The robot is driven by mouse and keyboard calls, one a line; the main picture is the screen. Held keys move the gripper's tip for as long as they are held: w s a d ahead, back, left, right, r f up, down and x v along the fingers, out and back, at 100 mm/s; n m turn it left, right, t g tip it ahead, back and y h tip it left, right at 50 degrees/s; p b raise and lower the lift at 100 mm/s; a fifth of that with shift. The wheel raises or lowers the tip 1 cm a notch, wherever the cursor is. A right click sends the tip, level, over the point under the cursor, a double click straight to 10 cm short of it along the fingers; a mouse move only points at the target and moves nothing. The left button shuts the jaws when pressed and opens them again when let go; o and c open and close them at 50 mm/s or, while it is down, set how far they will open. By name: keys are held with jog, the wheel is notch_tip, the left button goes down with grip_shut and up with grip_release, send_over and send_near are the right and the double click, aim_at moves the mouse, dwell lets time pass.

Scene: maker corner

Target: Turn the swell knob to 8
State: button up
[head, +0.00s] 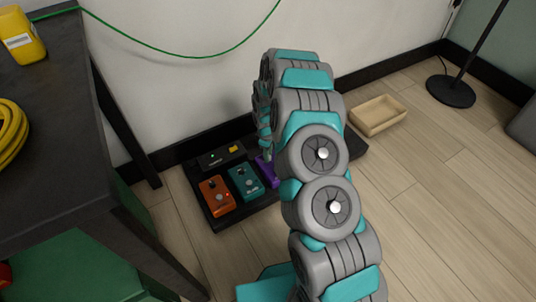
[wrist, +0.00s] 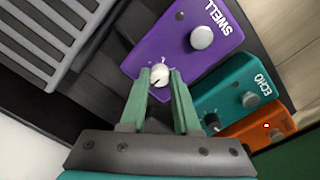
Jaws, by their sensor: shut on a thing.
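The purple pedal marked SWELL (wrist: 185,38) fills the upper middle of the wrist view. Its white knob (wrist: 160,75) sits between the tips of my gripper (wrist: 160,82), which is shut on it. A dark mark shows on the knob, but no scale or number is readable. A silver footswitch (wrist: 202,37) is on the same pedal. In the head view, only a part of the purple pedal (head: 267,172) shows; my arm covers the rest along with the knob and fingertips.
The teal ECHO pedal (wrist: 225,100) and an orange pedal (wrist: 262,126) stand beside the purple one on a black pedalboard (head: 240,212). A black box (head: 221,155) is behind them. A wooden tray (head: 378,115) lies on the floor at right; a dark table (head: 60,130) stands left.

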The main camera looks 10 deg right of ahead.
grip_shut()
jog(key=shift+m, duration=0.4)
jog(key=m, duration=0.3)
jog(key=shift+p, duration=0.35)
jog(key=m, duration=0.9)
jog(key=shift+w+m, duration=0.1)
jog(key=shift+m, duration=0.3)
jog(key=m, duration=0.4)
jog(key=shift+g+b, duration=0.3)
jog(key=shift+b, duration=0.1)
jog(key=shift+m, duration=0.3)
jog(key=o, duration=0.8)
grip_release()
